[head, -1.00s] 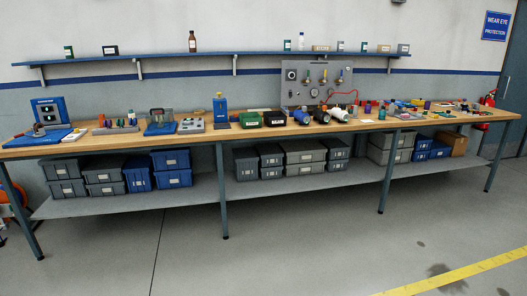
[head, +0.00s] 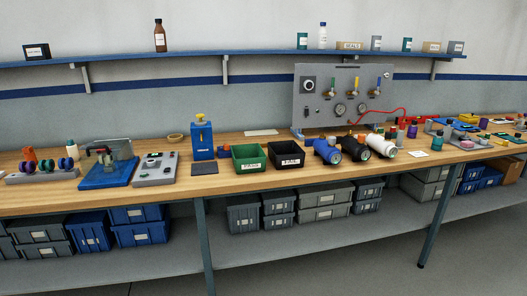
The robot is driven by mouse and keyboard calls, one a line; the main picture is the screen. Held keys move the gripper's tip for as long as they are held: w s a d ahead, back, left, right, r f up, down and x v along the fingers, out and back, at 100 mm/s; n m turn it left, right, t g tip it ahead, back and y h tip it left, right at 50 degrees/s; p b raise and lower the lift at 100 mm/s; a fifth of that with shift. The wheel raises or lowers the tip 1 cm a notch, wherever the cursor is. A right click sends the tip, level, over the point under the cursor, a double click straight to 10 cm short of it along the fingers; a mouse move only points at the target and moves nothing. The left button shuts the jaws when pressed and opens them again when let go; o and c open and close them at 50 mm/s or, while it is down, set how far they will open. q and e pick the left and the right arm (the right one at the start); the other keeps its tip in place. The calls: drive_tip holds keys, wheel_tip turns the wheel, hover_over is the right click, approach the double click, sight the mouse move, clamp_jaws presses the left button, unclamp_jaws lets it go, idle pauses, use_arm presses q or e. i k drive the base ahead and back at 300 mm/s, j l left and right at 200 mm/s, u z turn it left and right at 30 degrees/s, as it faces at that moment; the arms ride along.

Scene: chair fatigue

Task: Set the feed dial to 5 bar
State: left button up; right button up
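A grey upright panel (head: 342,96) stands at the back of the long wooden bench (head: 230,171), right of the middle in the head view. A black round dial (head: 308,85) on a light plate sits at the panel's upper left. To its right are several valves with coloured handles, including a yellow one (head: 354,86), above two round gauges, the left one (head: 340,109) among them. The dial's markings and the gauge readings are too small to read. Neither of my grippers shows in the head view.
Blue (head: 327,149), black and white (head: 381,147) cylinders lie before the panel. Green (head: 248,157) and black (head: 286,155) bins stand left of them. A red hose (head: 391,110) runs right from the panel. The floor in front shows clear.

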sight(308, 85)
drive_tip(key=i+z, duration=0.1)
drive_tip(key=i, duration=0.6)
drive_tip(key=i+j, duration=0.15)
drive_tip(key=i, duration=0.6)
drive_tip(key=i+j+z, duration=0.15)
drive_tip(key=i, duration=0.55)
drive_tip(key=i+z, duration=0.15)
drive_tip(key=i, duration=0.1)
